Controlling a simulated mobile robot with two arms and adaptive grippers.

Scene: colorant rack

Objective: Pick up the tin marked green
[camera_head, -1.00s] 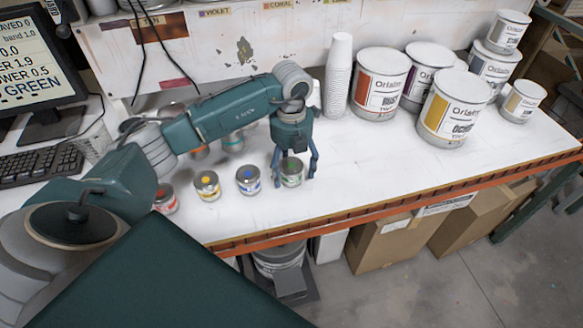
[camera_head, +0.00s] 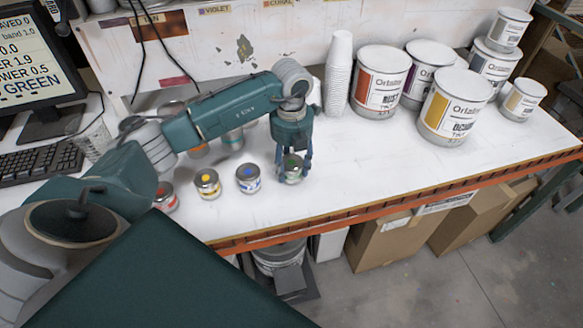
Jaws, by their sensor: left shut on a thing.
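The green-marked tin (camera_head: 292,174) is a small metal can with a green dot on its lid. It stands at the right end of a row of small tins near the front of the white bench. My left gripper (camera_head: 293,166) points down over it, its fingers closed on the tin's sides. The fingers partly hide the tin. It appears to rest on the bench still. My right gripper does not show.
To the left stand the blue-marked tin (camera_head: 248,178), yellow-marked tin (camera_head: 207,184) and red-marked tin (camera_head: 166,197). More small tins sit behind, under my arm. A cup stack (camera_head: 339,75) and large paint cans (camera_head: 449,108) stand at right. The bench's right front (camera_head: 400,165) is clear.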

